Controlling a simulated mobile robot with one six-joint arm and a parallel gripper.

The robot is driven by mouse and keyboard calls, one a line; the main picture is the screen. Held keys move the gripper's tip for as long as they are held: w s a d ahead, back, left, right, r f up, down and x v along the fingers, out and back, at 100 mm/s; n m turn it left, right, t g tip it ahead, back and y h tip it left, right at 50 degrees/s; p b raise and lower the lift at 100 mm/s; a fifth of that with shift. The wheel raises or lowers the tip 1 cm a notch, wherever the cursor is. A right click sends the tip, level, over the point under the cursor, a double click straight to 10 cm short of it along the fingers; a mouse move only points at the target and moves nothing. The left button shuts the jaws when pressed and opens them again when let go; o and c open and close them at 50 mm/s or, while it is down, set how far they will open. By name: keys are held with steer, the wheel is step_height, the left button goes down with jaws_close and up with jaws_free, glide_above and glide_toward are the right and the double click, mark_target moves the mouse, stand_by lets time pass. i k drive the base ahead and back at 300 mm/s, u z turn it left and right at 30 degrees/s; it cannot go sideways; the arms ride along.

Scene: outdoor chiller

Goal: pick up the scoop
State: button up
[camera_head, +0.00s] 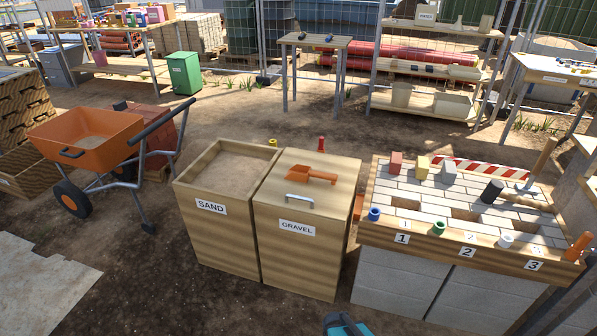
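The orange scoop (308,175) lies on the closed wooden lid of the gravel bin (295,250). It is behind the lid's metal handle, with its grip pointing up and away. Nothing is touching it except the lid. My gripper cannot be made out; only a small teal and dark piece, perhaps of my arm, shows at the bottom edge, well in front of the bin.
The open sand bin (215,235) stands against the gravel bin's left side. A block bench (405,245) with numbered slots, blocks and small coloured cups stands to the right. An orange wheelbarrow (90,143) is at left. Bare ground lies in front.

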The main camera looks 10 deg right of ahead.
mark_target(311, 175)
steer(key=u, duration=0.55)
steer(key=i, duration=0.55)
steer(key=u, duration=0.55)
steer(key=i, duration=0.6)
steer(key=u, duration=0.35)
